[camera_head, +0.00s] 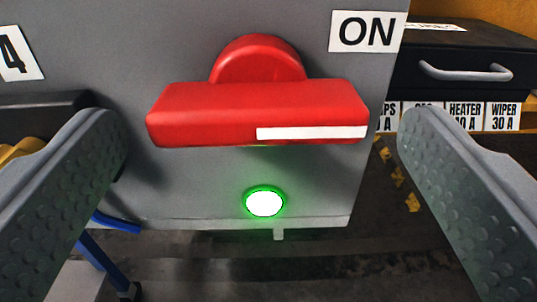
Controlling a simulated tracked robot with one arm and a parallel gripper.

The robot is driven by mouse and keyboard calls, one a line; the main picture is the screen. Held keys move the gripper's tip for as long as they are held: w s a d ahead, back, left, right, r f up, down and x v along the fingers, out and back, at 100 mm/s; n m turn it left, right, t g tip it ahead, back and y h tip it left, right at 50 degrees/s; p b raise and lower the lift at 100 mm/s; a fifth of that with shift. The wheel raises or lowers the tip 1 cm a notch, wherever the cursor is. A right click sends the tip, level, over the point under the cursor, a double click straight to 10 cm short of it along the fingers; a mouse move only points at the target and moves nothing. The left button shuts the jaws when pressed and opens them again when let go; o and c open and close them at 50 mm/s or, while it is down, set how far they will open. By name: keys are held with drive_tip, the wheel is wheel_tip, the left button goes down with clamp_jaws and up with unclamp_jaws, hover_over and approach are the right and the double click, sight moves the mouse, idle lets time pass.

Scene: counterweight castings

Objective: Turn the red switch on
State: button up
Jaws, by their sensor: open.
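The red switch (210,114) is a wide red handle on a round red hub, mounted on a grey panel (180,40). The handle lies nearly horizontal, and its white stripe (312,132) is on the right half, towards the side of the ON label (367,32). A green-ringed lamp (264,202) below the handle is brightly lit. My gripper (262,125) is open, with one grey padded finger on each side of the handle. Both fingers appear apart from the handle, and nothing is between them that they grip.
A black box with a grey handle (465,72) stands at the right, above labels such as HEATER and WIPER. A sign with a 4 (18,54) is at the left edge. A blue bar (104,264) is at lower left. Dark floor with yellow marks (412,203) shows below.

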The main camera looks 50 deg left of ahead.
drive_tip(key=b+v, duration=0.1)
drive_tip(key=v, duration=1.1)
drive_tip(key=w+d+r+t+h+b, duration=0.1)
drive_tip(key=w+d+r+t+h, duration=0.15)
drive_tip(key=w+r, duration=0.45)
drive_tip(key=w+d+r+t+h, duration=0.25)
drive_tip(key=w+r+h, duration=0.2)
drive_tip(key=r, duration=0.35)
drive_tip(key=d+r+m+t+h+b, duration=0.1)
drive_tip(key=d+r+m+h, duration=0.15)
drive_tip(key=r, duration=0.65)
drive_tip(key=d+r+m+t+h, duration=0.1)
drive_tip(key=d+r+h, duration=0.15)
drive_tip(key=r, duration=0.55)
drive_tip(key=s+d+r+m+h+b, duration=0.15)
drive_tip(key=s+r+m+h, duration=0.4)
drive_tip(key=r, duration=0.85)
drive_tip(key=s+a+r+g+y, duration=0.1)
drive_tip(key=s+r, duration=0.2)
drive_tip(key=s, duration=0.3)
drive_tip(key=s+a+r+y, duration=0.1)
drive_tip(key=s+r, duration=0.2)
drive_tip(key=s, duration=0.4)
drive_tip(key=s+a+r+m+g+y, duration=0.1)
drive_tip(key=s+r, duration=0.2)
drive_tip(key=s, duration=0.4)
drive_tip(key=shift+g+b, duration=0.3)
drive_tip(key=shift+b, duration=0.05)
drive_tip(key=shift+r, duration=0.1)
